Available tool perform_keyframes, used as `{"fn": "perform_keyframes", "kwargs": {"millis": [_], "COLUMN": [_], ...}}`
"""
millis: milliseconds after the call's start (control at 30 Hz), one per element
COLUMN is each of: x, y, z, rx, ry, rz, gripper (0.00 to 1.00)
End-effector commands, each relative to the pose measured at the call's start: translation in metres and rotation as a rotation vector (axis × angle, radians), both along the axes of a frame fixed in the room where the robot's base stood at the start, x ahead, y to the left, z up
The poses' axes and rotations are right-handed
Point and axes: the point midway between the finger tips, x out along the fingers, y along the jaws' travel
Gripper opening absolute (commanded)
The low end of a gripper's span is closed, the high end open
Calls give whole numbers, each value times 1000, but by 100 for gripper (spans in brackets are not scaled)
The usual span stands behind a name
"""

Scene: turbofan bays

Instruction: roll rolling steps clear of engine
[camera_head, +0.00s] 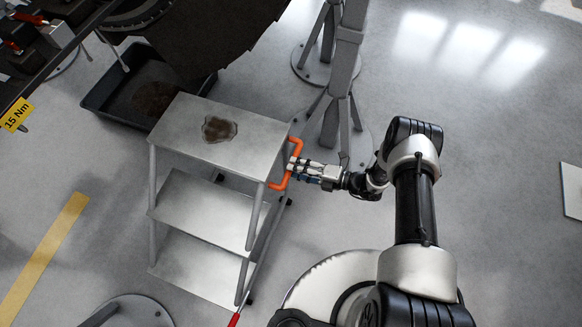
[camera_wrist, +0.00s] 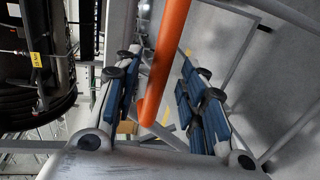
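The rolling steps (camera_head: 228,140) stand upright below the engine (camera_head: 190,35) in the head view. They have three grey metal treads, with a brown stain on the top one. An orange handle (camera_head: 298,147) sticks out from their right side. My gripper (camera_head: 294,168) reaches the handle from the right. In the wrist view the orange handle (camera_wrist: 165,65) runs between the blue-padded fingers of my gripper (camera_wrist: 160,75). The fingers are apart, and a gap shows between the left pads and the handle. Contact on the right side is unclear.
A dark drip tray (camera_head: 105,105) lies behind the steps, under the engine. Grey stand posts (camera_head: 343,75) with round floor plates rise behind my gripper. A yellow floor stripe (camera_head: 45,250) runs at the left. The floor at the upper right is open.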

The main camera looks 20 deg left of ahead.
Motion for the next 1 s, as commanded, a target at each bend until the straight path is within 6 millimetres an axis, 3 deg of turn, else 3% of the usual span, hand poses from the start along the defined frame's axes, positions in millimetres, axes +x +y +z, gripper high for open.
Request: {"fn": "perform_keyframes", "kwargs": {"millis": [200,567,1000], "x": [1,2,2], "y": [23,27,26], "z": [-5,-5,-5], "rx": [0,0,0], "ry": [0,0,0], "rz": [1,0,0], "gripper": [38,37,8]}}
